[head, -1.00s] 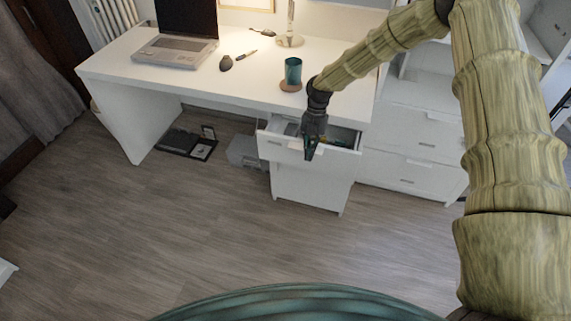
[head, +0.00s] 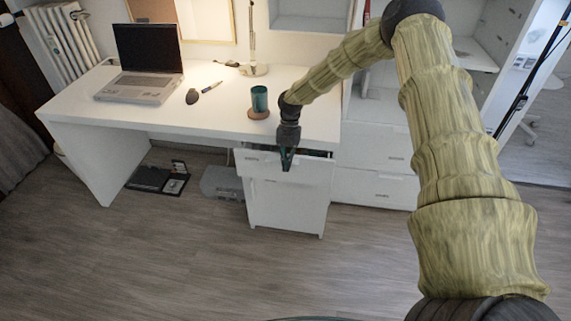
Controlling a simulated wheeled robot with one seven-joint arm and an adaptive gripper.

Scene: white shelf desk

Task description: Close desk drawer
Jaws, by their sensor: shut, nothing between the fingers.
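The white desk drawer (head: 259,164) is under the right end of the white desk (head: 210,118). It stands slightly open, with a narrow dark gap showing along its top at the right. My gripper (head: 287,166) is shut and empty, pointing down at the drawer's front. Its fingers overlap the upper part of the drawer front in the picture; I cannot tell whether they touch it. The gripper hides part of the drawer's top edge and its middle.
A white drawer unit (head: 371,186) stands to the right. The floor (head: 170,250) in front is clear.

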